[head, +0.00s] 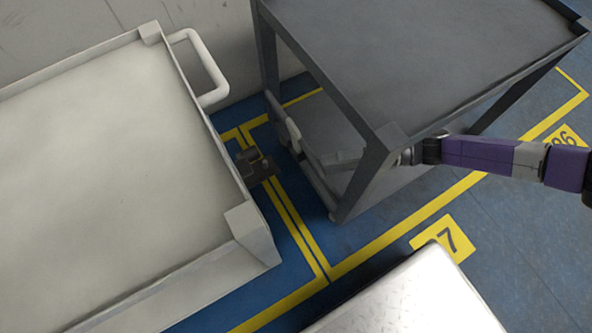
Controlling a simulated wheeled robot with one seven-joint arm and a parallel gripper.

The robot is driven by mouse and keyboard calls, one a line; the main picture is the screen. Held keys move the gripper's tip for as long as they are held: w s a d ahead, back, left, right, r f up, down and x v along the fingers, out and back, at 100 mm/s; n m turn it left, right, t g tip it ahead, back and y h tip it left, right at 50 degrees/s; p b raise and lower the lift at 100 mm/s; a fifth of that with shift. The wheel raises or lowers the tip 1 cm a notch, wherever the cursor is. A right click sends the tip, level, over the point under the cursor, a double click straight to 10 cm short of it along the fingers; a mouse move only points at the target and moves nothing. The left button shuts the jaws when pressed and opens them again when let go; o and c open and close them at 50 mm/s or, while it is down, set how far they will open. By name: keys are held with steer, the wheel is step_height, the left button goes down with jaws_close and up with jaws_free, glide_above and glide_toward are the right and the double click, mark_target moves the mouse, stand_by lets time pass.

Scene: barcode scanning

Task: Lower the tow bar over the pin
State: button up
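The tow bar (292,136) appears to be the pale upright piece at the near-left end of the dark grey cart (430,50). The hitch (252,166), a small dark bracket, sticks out from the right side of the cream cart (90,160). Its pin cannot be made out clearly. The tow bar stands to the right of the hitch, with a gap of floor between them. My arm comes in from the right and passes behind the grey cart's corner post. My gripper (310,152) is under the cart's top, beside the tow bar; its fingers are too small and shaded to read.
The grey cart's corner post (370,175) and top edge close in around my arm. A white handle (205,68) stands out from the cream cart. Blue floor with yellow lines (300,235) lies open between the carts.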

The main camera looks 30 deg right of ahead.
steer(key=b+x, duration=0.1)
steer(key=x, duration=0.5)
steer(key=shift+w+a+b, duration=0.3)
steer(key=shift+w, duration=0.1)
jaws_close()
stand_by(1.1)
